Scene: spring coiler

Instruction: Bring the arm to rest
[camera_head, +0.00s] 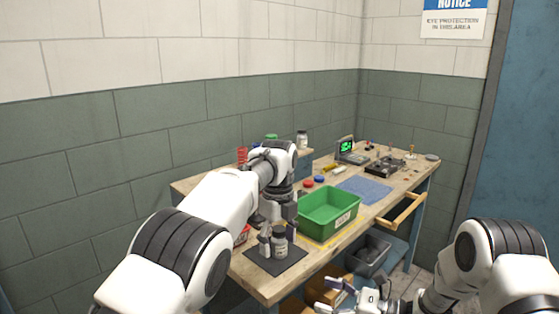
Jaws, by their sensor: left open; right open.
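My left arm reaches in from the left over the wooden workbench (269,291). My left gripper (271,238) points down at the bench's near end, open, with its fingers beside a small grey bottle with a dark label (280,241). The bottle stands upright on a black mat (262,264); I cannot tell whether the fingers touch it. My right gripper (335,295) is low at the bottom of the view, open and empty, in front of the bench and below its top.
A green bin (328,209) stands just right of my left gripper. A blue mat (364,189), a small device with a green screen (349,150) and a dark tray (385,166) lie farther back. An open drawer (402,211) juts from the bench's right side. A dark bin (368,255) sits below.

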